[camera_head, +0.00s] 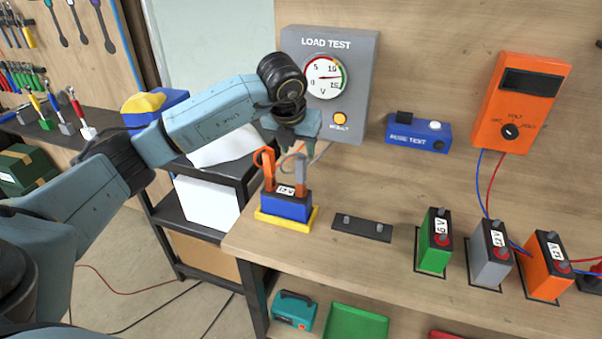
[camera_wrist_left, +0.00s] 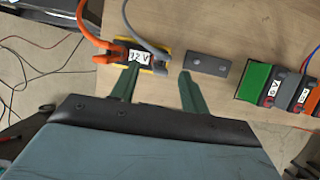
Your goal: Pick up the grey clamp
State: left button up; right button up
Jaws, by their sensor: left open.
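The grey clamp (camera_head: 301,174) stands on the right end of the blue 12 V battery (camera_head: 285,207), and an orange clamp (camera_head: 267,166) stands on its left end. In the wrist view the grey clamp (camera_wrist_left: 158,62) shows just beyond the gap between my fingers, with its grey cable arching up and left. My left gripper (camera_wrist_left: 158,72) is open and empty, pointing down; in the head view it (camera_head: 289,140) hangs just above the clamps. Whether a finger touches the clamp cannot be told. My right gripper is not in view.
The battery sits in a yellow tray (camera_head: 266,218) near the bench's left edge. A dark plate with two studs (camera_head: 362,228) lies to its right. Green (camera_head: 434,241), grey (camera_head: 489,254) and orange batteries (camera_head: 547,266) stand farther right. The load test panel (camera_head: 352,100) rises behind.

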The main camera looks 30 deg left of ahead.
aim_at(302, 166)
pick_arm(q)
jog(key=p+x, duration=0.1)
jog(key=x, duration=0.6)
jog(key=shift+d+f, duration=0.15)
jog(key=shift+f, duration=0.3)
grip_shut()
